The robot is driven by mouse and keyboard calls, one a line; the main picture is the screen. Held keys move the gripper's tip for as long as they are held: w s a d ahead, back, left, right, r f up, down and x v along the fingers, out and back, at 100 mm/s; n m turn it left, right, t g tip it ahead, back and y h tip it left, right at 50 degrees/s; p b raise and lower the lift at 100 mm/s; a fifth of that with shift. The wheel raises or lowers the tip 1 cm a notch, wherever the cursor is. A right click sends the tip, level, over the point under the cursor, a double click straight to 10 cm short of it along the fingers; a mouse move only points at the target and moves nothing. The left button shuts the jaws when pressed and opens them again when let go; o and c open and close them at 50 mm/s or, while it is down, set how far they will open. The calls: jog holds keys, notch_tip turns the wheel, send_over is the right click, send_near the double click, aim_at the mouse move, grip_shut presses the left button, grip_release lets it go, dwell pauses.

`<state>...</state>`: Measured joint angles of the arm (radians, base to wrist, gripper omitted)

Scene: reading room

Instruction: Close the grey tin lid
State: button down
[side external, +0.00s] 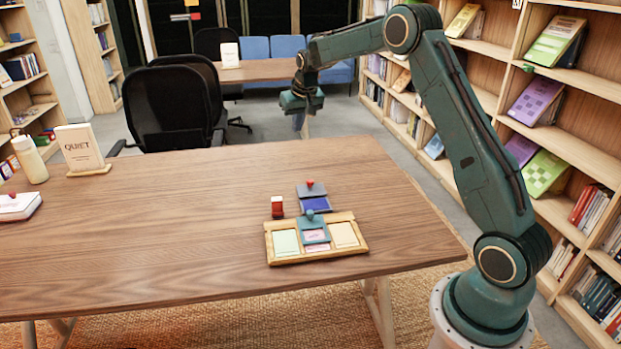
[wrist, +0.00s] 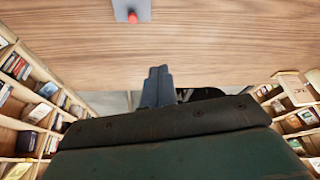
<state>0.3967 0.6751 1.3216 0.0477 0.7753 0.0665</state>
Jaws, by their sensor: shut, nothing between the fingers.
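The grey tin lid (side external: 311,189) with a red knob stands raised at the back of a shallow tin with a blue pad (side external: 315,204) on the wooden table. The lid is open, leaning up from the tin's far edge. In the wrist view, a grey panel (wrist: 121,8) with a red knob shows at the top edge, partly cut off. My gripper (side external: 300,122) is high and beyond the table's far edge, well apart from the tin. In the wrist view its fingers (wrist: 159,72) are together and empty.
A wooden tray (side external: 320,257) with paper cards and a teal knobbed piece (side external: 313,228) is just in front of the tin. A QUIET sign (side external: 80,147) and bottle (side external: 30,160) stand far left. The table's middle-left is clear.

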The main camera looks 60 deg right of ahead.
jog(key=m, duration=0.1)
send_over(312, 195)
jog(key=w+d, duration=0.5)
notch_tip(312, 195, down, 12)
jog(key=shift+w+f+g, duration=0.15)
jog(key=shift+g, duration=0.15)
jog(key=shift+d, duration=0.1)
jog(key=shift+x, duration=5)
jog(key=shift+s+a, duration=0.55)
jog(key=shift+s, duration=0.25)
jog(key=shift+s+a, duration=0.55)
jog(key=shift+s, duration=0.25)
jog(key=shift+s+a, duration=2.8)
jog(key=shift+s, duration=0.05)
jog(key=shift+s+a, duration=0.1)
jog(key=shift+s, duration=0.05)
